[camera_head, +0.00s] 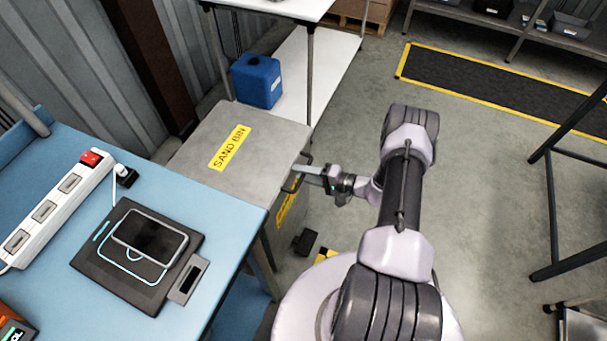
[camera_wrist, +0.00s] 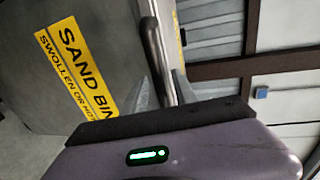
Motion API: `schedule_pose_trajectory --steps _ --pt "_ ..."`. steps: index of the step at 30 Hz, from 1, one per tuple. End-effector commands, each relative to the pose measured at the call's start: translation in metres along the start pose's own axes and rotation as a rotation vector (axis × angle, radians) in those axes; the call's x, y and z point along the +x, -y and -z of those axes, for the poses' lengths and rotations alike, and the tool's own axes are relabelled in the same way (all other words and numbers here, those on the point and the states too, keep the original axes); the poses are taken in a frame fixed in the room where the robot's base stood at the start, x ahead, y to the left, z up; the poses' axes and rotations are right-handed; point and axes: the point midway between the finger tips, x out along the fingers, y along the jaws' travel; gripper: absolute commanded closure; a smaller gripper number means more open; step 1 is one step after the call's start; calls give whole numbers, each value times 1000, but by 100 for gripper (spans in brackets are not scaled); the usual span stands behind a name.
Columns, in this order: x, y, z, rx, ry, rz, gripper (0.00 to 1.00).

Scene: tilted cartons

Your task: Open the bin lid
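The sand bin is a grey box at the centre left of the head view. Its flat grey lid (camera_head: 205,145) carries a yellow SAND BIN label (camera_head: 230,147) and looks down on the box. A dark bar handle (camera_wrist: 151,40) runs along the lid's front edge. My gripper (camera_head: 308,172) is at that front edge. In the wrist view, the two narrow fingers of my gripper (camera_wrist: 168,85) stand close on either side of the handle and look shut on it. The finger contact is partly hidden by the gripper body.
A blue workbench (camera_head: 130,275) stands at the near left, beside the bin, with a power strip (camera_head: 55,210) and a phone on a dark pad (camera_head: 150,240). A blue jerrycan (camera_head: 256,80) stands on a white shelf behind the bin. Open concrete floor lies to the right.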

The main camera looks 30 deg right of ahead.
Motion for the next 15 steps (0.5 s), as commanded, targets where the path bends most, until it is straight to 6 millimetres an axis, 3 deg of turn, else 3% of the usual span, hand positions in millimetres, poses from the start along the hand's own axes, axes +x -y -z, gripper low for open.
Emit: schedule_pose_trajectory --steps 4,9,15 --pt "0 0 0 0 0 0 68" --pt "0 0 0 0 0 0 100" --pt "-1 0 0 0 1 0 100"
